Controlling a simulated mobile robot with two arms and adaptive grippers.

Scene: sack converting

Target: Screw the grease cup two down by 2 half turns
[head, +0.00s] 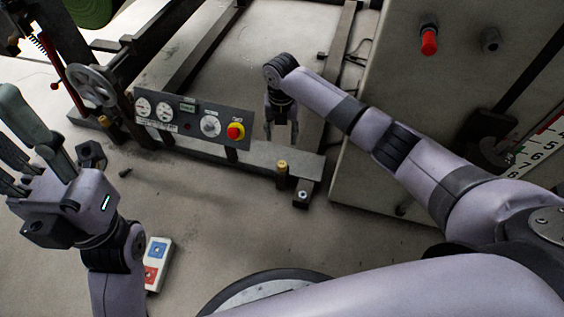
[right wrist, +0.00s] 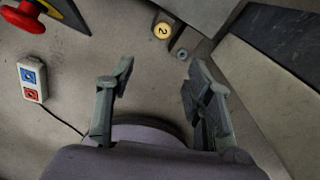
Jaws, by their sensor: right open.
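The grease cup two is a short cylinder with a yellow cap marked "2" (right wrist: 162,31), at the top middle of the right wrist view. In the head view the grease cup two (head: 282,168) stands upright near the right end of the machine's low front rail. My right gripper (head: 281,138) points down with its fingers apart and empty, just behind the cup in the picture and not touching it. Its fingers (right wrist: 160,72) also show spread in the right wrist view. My left gripper (head: 18,130) is at the far left, its fingers apart with nothing seen between them.
A control panel (head: 176,118) with gauges and a red emergency button (head: 236,131) stands left of my right gripper. A cabinet (head: 375,95) rises to the right. A button box (head: 158,262) lies on the floor at lower left. The floor before the rail is mostly clear.

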